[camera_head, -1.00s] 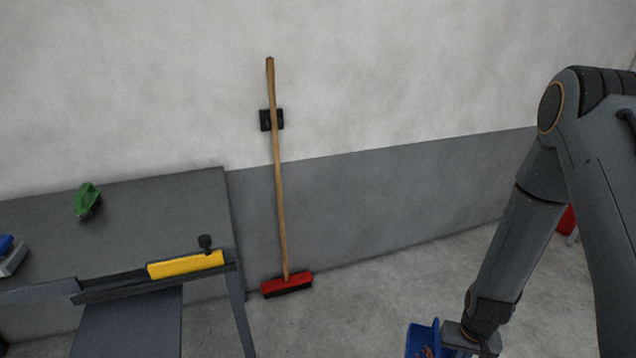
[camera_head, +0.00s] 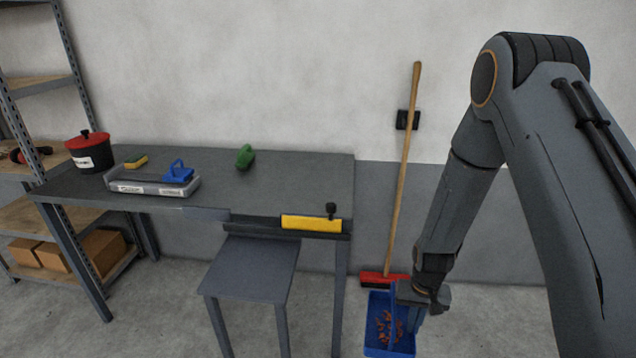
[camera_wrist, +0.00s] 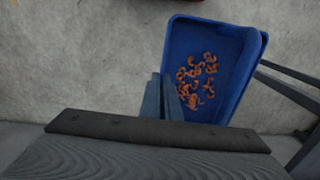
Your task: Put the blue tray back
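The blue tray (camera_head: 371,338) holds several small copper coils (camera_head: 389,328). It hangs from my gripper (camera_head: 418,308) at the lower right of the head view, in front of the broom head. In the wrist view the tray (camera_wrist: 232,104) fills the upper right, with the coils (camera_wrist: 197,80) loose on its floor. My gripper's fingers (camera_wrist: 165,98) are closed on the tray's near-left wall, one on each side of it. The fingertips are partly hidden in the head view.
A grey workbench (camera_head: 270,185) carries a grey caddy (camera_head: 150,187), a green object (camera_head: 245,157) and a red-lidded pot (camera_head: 90,152). A lower grey surface (camera_head: 250,268) stands before it. A broom (camera_head: 403,180) leans on the wall. A shelf rack (camera_head: 45,215) stands left.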

